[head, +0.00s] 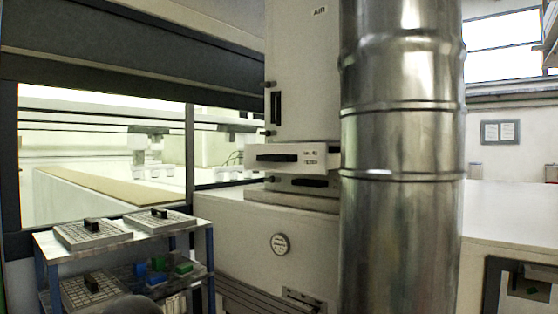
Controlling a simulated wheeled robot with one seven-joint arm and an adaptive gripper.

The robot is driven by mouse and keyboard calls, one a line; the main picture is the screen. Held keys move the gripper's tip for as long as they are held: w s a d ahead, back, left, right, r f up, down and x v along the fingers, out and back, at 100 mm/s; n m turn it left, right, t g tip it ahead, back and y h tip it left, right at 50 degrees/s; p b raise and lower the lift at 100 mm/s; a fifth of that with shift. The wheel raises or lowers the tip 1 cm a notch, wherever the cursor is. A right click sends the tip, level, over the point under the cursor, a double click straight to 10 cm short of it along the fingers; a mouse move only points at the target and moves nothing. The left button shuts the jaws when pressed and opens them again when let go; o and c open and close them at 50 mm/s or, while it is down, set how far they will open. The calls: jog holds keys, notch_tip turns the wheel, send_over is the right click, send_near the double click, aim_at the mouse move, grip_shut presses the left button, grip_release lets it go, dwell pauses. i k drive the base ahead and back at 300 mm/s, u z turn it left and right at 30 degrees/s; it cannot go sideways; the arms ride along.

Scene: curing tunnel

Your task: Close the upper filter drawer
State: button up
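The upper filter drawer (277,158) is a white-fronted box with a dark handle slot and small lettering at its right. It juts out to the left from the tall white cabinet (305,80), so it stands open. A lower drawer (300,182) with a dark handle sits just beneath it and looks pushed in. The drawer's right end meets the large metal duct in the picture, which may hide part of the cabinet. My gripper is not recognizable in the head view. A dark rounded shape at the bottom left edge cannot be identified.
A shiny metal duct (402,200) stands in front, right of the drawer. A cart (190,223) with gridded trays and blue and green items is at lower left. A window (100,190) lies behind it. A pale counter (510,210) is at right.

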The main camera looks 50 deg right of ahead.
aim_at(313, 158)
jog(key=z, duration=0.2)
jog(key=k, duration=0.45)
jog(key=z, duration=0.55)
jog(key=k, duration=0.8)
jog(key=u, duration=0.65)
jog(key=i, duration=1.1)
jog(key=z, duration=0.5)
jog(key=i, duration=0.55)
jog(key=z, duration=0.65)
